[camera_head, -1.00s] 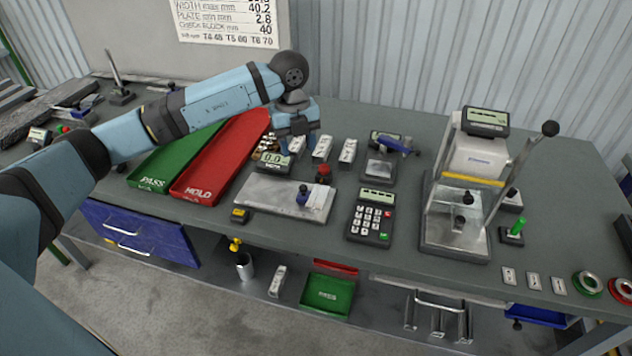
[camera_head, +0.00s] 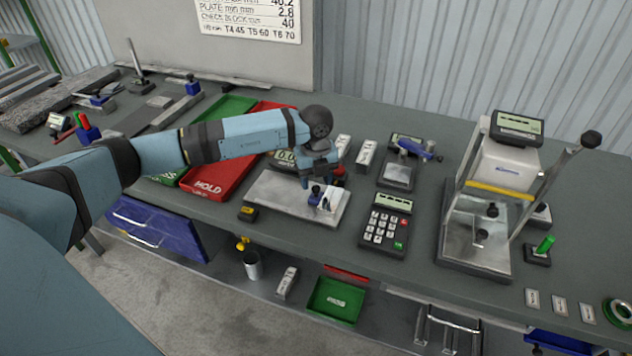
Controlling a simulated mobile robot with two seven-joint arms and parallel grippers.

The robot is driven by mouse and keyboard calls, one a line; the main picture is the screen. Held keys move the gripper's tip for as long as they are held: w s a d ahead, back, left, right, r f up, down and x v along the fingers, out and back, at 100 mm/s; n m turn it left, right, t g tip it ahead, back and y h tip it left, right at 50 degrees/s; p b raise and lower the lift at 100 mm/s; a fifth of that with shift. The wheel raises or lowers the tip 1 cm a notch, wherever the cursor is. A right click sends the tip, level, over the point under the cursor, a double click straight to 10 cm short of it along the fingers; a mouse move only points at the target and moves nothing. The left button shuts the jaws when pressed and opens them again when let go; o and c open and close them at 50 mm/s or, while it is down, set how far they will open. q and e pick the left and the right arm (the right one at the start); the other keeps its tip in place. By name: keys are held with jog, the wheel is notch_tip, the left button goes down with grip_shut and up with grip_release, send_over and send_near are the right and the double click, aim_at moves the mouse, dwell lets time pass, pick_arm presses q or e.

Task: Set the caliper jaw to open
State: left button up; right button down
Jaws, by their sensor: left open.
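The caliper fixture is a flat metal plate (camera_head: 272,195) on the table, with a small digital display (camera_head: 284,157) behind it. A dark blue knob (camera_head: 316,194) and a whitish piece (camera_head: 329,201) sit at the plate's right end; I take these for the jaw parts. My left gripper (camera_head: 317,181) is open, pointing down just above and behind the blue knob. I cannot tell whether it touches the knob. It partly hides the display and a red knob (camera_head: 337,168). The jaw's own setting is too small to read. My right gripper is not in view.
A red HOLD tray (camera_head: 208,188) and a green tray (camera_head: 165,180) lie left, partly behind my left arm. A keypad (camera_head: 384,232) stands right of the plate. A lever press (camera_head: 475,240) stands further right. A small yellow-black box (camera_head: 248,213) is near the front edge.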

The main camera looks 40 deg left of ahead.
pick_arm(q)
jog(key=shift+f, duration=0.95)
jog(key=shift+c, duration=0.2)
grip_shut()
jog(key=a, duration=0.2)
jog(key=s+a, duration=0.1)
jog(key=a, duration=0.2)
jog(key=s+a, duration=0.1)
jog(key=a, duration=0.2)
jog(key=shift+a+b, duration=0.2)
jog(key=shift+b, duration=0.15)
jog(key=shift+o, duration=0.2)
grip_release()
jog(key=shift+d, duration=0.1)
jog(key=shift+r, duration=0.1)
